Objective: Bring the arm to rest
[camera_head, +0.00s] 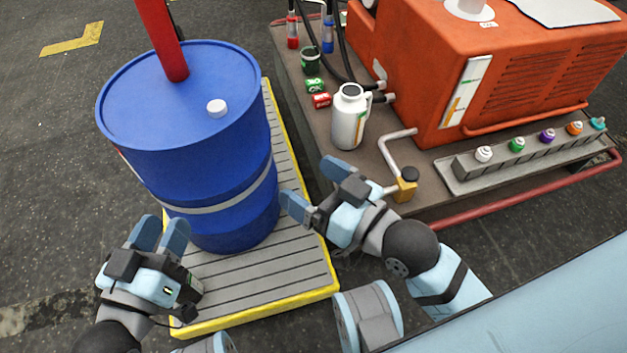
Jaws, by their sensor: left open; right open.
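My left gripper (161,235) is at the lower left, in front of the blue drum's lower left side. Its two blue fingers are parted and nothing shows between them. My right gripper (315,188) is near the middle, between the drum and the orange machine. Its blue fingers are wide apart and empty, one towards the drum's right side and one towards the machine's deck. I cannot tell whether either gripper touches anything.
The blue drum (205,140) stands on a yellow-edged pallet (265,278), with a red pole (163,40) rising from its top. On the orange machine's (500,75) brown deck are a white jug (349,118), small boxes (315,92) and a bent pipe (390,150). Floor is clear at far left.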

